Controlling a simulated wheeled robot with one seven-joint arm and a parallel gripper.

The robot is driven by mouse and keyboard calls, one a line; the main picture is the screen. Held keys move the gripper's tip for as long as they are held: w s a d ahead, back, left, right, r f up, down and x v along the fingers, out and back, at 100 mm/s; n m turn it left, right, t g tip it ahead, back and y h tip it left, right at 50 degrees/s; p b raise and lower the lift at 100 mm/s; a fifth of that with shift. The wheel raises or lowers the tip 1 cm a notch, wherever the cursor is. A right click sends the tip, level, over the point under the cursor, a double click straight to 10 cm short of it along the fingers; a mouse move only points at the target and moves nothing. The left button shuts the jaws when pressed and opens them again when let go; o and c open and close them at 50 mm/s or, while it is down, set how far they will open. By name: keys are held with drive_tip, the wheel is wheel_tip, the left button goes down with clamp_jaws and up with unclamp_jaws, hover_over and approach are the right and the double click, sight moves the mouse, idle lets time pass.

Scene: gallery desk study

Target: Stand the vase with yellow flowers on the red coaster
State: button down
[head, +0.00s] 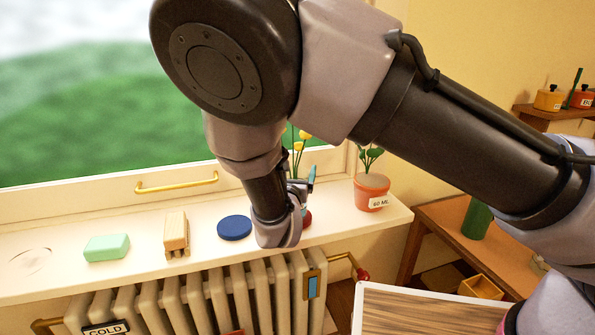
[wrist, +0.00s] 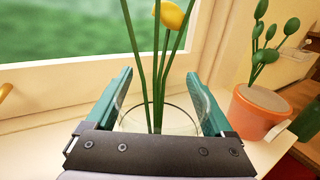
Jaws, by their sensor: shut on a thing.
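The vase (wrist: 182,122) is clear glass with green stems and a yellow flower (wrist: 172,15), between the two teal fingers of my gripper (wrist: 158,76) in the wrist view. My gripper is shut on it. In the head view the yellow flowers (head: 304,135) rise behind my wrist, and one teal finger shows; the glass is hidden there. The red coaster (head: 307,219) peeks out at the right of my wrist on the sill, mostly covered. Whether the vase base touches the coaster or sill cannot be seen.
On the white windowsill (head: 140,234) are a blue disc (head: 234,228), a wooden block (head: 176,236), a mint-green block (head: 107,248) and, close right, a potted plant (head: 371,195). A window with a brass handle (head: 177,184) stands behind; a radiator (head: 190,298) is below.

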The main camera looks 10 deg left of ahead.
unclamp_jaws()
drive_tip(key=shift+f, duration=0.1)
drive_tip(key=shift+s+r, duration=0.1)
drive_tip(key=shift+r, duration=0.1)
drive_tip(key=s, duration=1.1)
drive_tip(key=shift+s+d, duration=0.4)
drive_tip(key=shift+s, duration=0.15)
